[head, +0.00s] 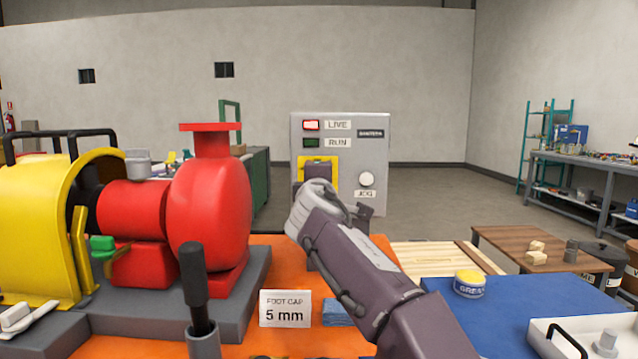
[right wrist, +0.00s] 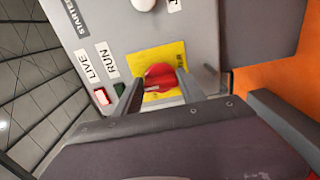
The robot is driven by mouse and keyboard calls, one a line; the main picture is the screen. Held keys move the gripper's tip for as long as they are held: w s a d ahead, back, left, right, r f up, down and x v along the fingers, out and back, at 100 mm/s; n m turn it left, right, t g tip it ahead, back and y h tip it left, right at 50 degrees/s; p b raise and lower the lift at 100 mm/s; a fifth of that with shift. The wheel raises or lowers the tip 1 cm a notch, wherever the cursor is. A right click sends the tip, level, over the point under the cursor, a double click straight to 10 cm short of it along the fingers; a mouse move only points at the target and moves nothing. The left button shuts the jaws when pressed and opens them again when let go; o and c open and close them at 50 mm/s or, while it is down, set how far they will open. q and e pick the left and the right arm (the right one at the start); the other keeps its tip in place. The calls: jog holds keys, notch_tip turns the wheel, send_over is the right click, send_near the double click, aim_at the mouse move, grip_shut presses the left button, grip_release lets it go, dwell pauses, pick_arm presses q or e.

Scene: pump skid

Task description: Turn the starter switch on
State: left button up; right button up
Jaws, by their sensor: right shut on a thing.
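The grey starter box (head: 374,150) stands upright at the back centre. On it are a lit red LIVE lamp (head: 311,125), a dark green RUN lamp (head: 311,143) and a white JOG button (head: 366,179). A yellow plate (head: 333,162) carries the red starter switch (right wrist: 160,75), which shows in the right wrist view. My right gripper (right wrist: 160,90) is shut on the switch, one finger on each side. In the head view, my right gripper (head: 319,180) hides most of the switch, so its exact angle is hard to tell. My left gripper is not in view.
A red pump (head: 212,195) with a yellow guard (head: 40,220) fills the left. A black-gripped lever (head: 193,275) and a "5 mm" sign (head: 284,308) stand in front. A grease tin (head: 469,283) sits on a blue surface (head: 500,318) at right.

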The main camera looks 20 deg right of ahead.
jog(key=o, duration=1.4)
jog(key=shift+c, duration=0.2)
jog(key=b+v, duration=0.1)
jog(key=v, duration=0.8)
